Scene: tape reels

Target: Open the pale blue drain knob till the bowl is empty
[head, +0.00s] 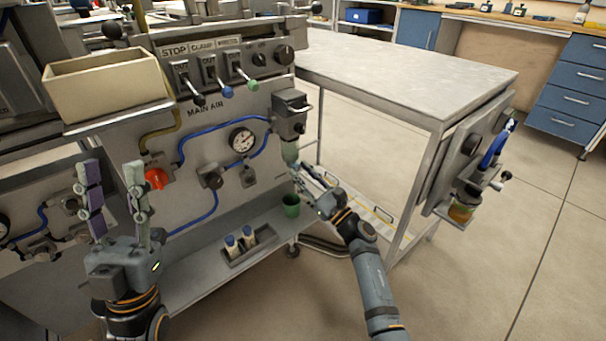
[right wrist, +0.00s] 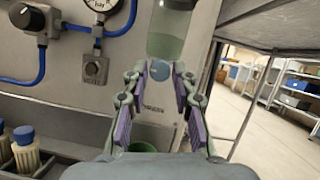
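The clear bowl (head: 290,151) hangs under a metal filter unit at the right end of the panel. In the right wrist view the bowl (right wrist: 168,38) holds murky greenish liquid. The pale blue drain knob (right wrist: 160,70) is at its underside. My right gripper (head: 301,174) is at the bowl's bottom. In the right wrist view its open fingers (right wrist: 160,72) stand either side of the knob, with a gap visible on both sides. My left gripper (head: 115,180) is open and empty, fingers upward, in front of the panel's left part.
A green cup (head: 291,205) stands on the lower shelf below the bowl. White bottles with blue caps (head: 240,241) sit in a holder beside it. A red knob (head: 157,179), gauge (head: 242,139) and blue hoses are on the panel. A metal table (head: 400,75) stands to the right.

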